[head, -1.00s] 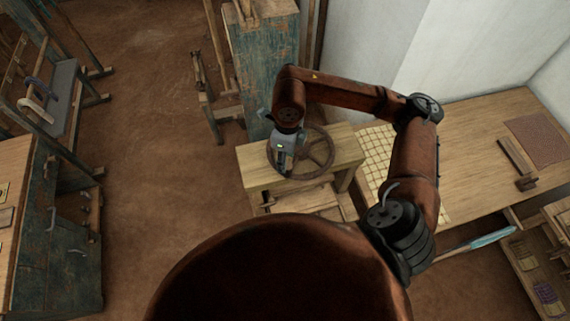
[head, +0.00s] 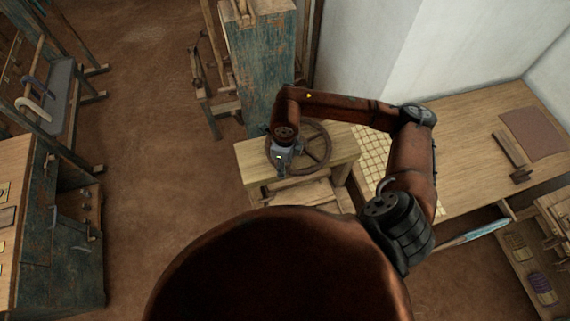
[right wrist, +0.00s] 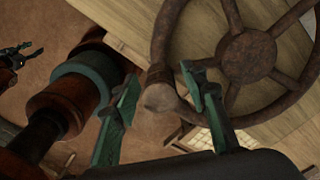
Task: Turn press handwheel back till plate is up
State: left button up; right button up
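The press handwheel (head: 318,150), a dark spoked ring, lies flat over the pale wooden top of the press (head: 345,145). In the right wrist view the wheel's hub (right wrist: 247,54) and rim show close up, with a rounded knob (right wrist: 160,97) at the rim. My right gripper (head: 281,163) is at the wheel's near left side. Its green fingers (right wrist: 160,82) stand apart on both sides of the knob, with a visible gap on the left. A pale board (head: 300,193) shows below the press top; the plate's height cannot be told. A small dark gripper, seemingly my left, shows at the right wrist view's left edge (right wrist: 14,58).
A worn blue-green cabinet (head: 262,75) stands behind the press. A long wooden table (head: 465,165) with a gridded sheet (head: 374,150) is to the right. Another worn cabinet (head: 70,230) is at the left. Bare brown floor (head: 150,130) lies between.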

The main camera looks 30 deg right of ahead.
grip_shut()
pick_arm(q)
jog(key=shift+w, duration=0.15)
jog(key=shift+f, duration=0.1)
pick_arm(e)
jog(key=shift+d, duration=0.1)
